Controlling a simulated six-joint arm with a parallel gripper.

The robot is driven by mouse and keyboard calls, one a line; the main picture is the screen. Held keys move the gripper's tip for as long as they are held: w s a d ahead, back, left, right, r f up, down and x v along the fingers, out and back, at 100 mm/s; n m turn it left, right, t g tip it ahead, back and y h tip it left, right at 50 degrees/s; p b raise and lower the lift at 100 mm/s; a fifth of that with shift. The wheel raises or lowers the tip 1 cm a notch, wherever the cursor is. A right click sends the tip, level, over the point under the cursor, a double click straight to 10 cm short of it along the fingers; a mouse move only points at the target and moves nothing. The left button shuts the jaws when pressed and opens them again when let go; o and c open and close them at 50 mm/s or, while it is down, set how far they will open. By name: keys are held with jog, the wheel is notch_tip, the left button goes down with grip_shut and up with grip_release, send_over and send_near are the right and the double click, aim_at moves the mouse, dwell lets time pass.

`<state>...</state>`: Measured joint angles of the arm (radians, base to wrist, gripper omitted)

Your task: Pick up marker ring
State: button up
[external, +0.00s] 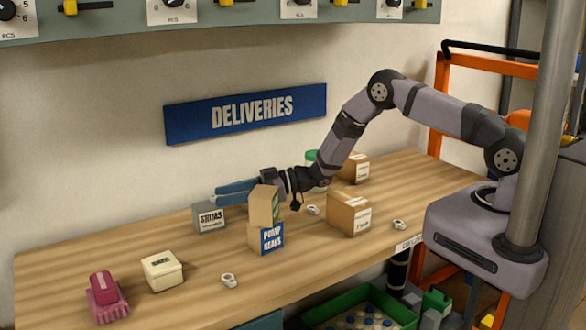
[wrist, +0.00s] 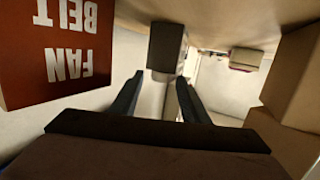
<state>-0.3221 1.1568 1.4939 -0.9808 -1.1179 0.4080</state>
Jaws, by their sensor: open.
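Three small pale rings lie on the wooden bench in the external view: one at the front (external: 228,281), one behind the stacked cartons (external: 314,210), and one near my base (external: 399,225). My gripper (external: 215,194) is open and empty, held level above the bench behind the cartons. In the wrist view its fingers (wrist: 160,76) stand apart, with the grey SHIMS box (wrist: 167,45) beyond them.
The stacked cartons (external: 265,237) stand close beside my gripper. A red FAN BELT box (wrist: 57,50) is close in the wrist view. A brown carton (external: 349,213), a cream box (external: 162,270) and a pink object (external: 106,298) also stand on the bench (external: 195,305).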

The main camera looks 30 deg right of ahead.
jog(key=shift+c, duration=0.7)
grip_shut()
jog(key=shift+r, duration=0.15)
notch_tip(320, 180, up, 10)
jog(key=b, duration=0.2)
jog(key=shift+b, duration=0.4)
